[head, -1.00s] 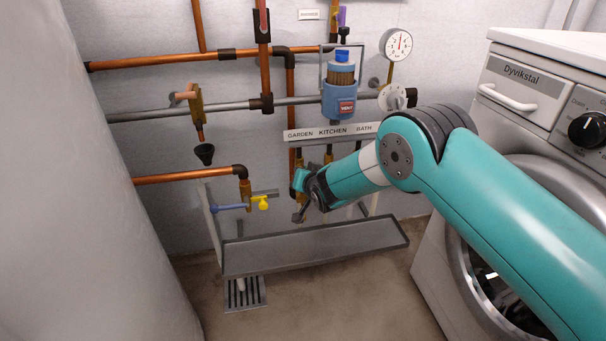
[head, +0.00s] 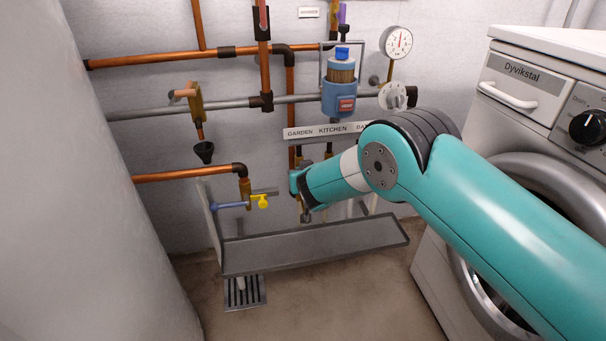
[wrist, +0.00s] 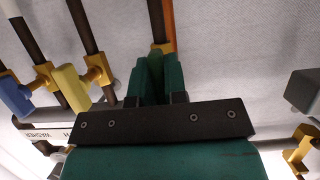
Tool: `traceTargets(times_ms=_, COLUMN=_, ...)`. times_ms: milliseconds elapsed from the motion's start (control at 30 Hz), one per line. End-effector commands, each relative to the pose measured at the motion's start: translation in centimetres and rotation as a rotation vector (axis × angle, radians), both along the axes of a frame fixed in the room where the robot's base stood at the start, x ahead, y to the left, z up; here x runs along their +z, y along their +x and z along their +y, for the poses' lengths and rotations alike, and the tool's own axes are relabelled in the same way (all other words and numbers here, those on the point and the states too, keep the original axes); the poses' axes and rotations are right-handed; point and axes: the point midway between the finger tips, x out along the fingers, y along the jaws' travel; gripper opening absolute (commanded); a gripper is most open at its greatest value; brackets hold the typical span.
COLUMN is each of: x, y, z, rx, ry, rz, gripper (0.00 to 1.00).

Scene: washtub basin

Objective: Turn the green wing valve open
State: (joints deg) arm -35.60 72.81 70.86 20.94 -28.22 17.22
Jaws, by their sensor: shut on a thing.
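The green wing valve (wrist: 155,68) shows in the wrist view as a green wing between my fingers, in front of a brass fitting (wrist: 164,47) on a copper pipe. My gripper (wrist: 156,75) is shut on this wing, one teal finger on each side. Much of the wing is hidden by the fingers, so its exact angle is hard to tell. In the head view my gripper (head: 306,214) is low by the wall, above the grey trough, and the green wing is hidden there.
A yellow wing (wrist: 72,88) and a blue wing (wrist: 15,95) sit on neighbouring brass valves. A grey trough (head: 320,247) lies below my gripper. A blue lever with a yellow tap (head: 261,201) is at left. The washing machine (head: 520,110) stands at right.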

Motion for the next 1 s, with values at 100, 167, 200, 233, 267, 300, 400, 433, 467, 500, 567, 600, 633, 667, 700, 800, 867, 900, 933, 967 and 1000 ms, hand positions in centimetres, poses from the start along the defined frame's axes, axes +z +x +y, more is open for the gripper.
traceTargets(times_ms=100, x=0.0, y=0.0, z=-0.1, rx=-0.002, ry=-0.004, rz=-0.001, gripper=0.00)
traceTargets(times_ms=167, x=0.0, y=0.0, z=-0.1, rx=-0.002, ry=-0.004, rz=-0.001, gripper=0.00)
traceTargets(times_ms=200, x=0.0, y=0.0, z=-0.1, rx=-0.002, ry=-0.004, rz=-0.001, gripper=0.15)
traceTargets(times_ms=233, x=0.0, y=0.0, z=-0.1, rx=-0.001, ry=-0.004, rz=0.000, gripper=0.22)
traceTargets(times_ms=267, x=0.0, y=0.0, z=-0.1, rx=-0.001, ry=-0.004, rz=0.000, gripper=0.29)
traceTargets(times_ms=300, x=0.0, y=0.0, z=-0.1, rx=-0.001, ry=-0.003, rz=-0.001, gripper=0.38)
traceTargets(times_ms=400, x=0.0, y=0.0, z=0.0, rx=0.000, ry=-0.002, rz=-0.001, gripper=0.38)
traceTargets(times_ms=433, x=0.0, y=0.0, z=0.0, rx=-0.001, ry=-0.001, rz=0.000, gripper=0.38)
traceTargets(times_ms=467, x=0.0, y=0.0, z=0.0, rx=-0.001, ry=-0.001, rz=0.000, gripper=0.38)
traceTargets(times_ms=500, x=0.0, y=0.0, z=0.0, rx=0.000, ry=-0.001, rz=0.000, gripper=0.38)
traceTargets(times_ms=567, x=0.0, y=0.0, z=0.0, rx=0.000, ry=-0.001, rz=0.000, gripper=0.38)
traceTargets(times_ms=600, x=0.1, y=-0.1, z=0.0, rx=0.000, ry=-0.001, rz=0.000, gripper=0.38)
traceTargets(times_ms=633, x=0.1, y=-0.2, z=0.0, rx=0.000, ry=-0.001, rz=0.001, gripper=0.38)
traceTargets(times_ms=667, x=0.2, y=-0.3, z=-0.1, rx=0.000, ry=-0.001, rz=0.001, gripper=0.38)
traceTargets(times_ms=700, x=0.4, y=-0.6, z=-0.1, rx=0.001, ry=-0.001, rz=0.000, gripper=0.38)
traceTargets(times_ms=800, x=1.0, y=-1.7, z=-0.4, rx=0.002, ry=-0.002, rz=0.001, gripper=0.38)
traceTargets(times_ms=867, x=1.5, y=-2.7, z=-0.7, rx=0.003, ry=-0.002, rz=0.003, gripper=0.38)
traceTargets(times_ms=900, x=1.9, y=-3.5, z=-0.9, rx=0.002, ry=-0.003, rz=0.002, gripper=0.38)
traceTargets(times_ms=933, x=2.2, y=-4.1, z=-1.1, rx=0.002, ry=-0.003, rz=0.002, gripper=0.38)
traceTargets(times_ms=967, x=2.4, y=-4.7, z=-1.2, rx=0.002, ry=-0.003, rz=0.002, gripper=0.38)
traceTargets(times_ms=1000, x=2.8, y=-5.6, z=-1.5, rx=0.003, ry=-0.003, rz=0.001, gripper=0.38)
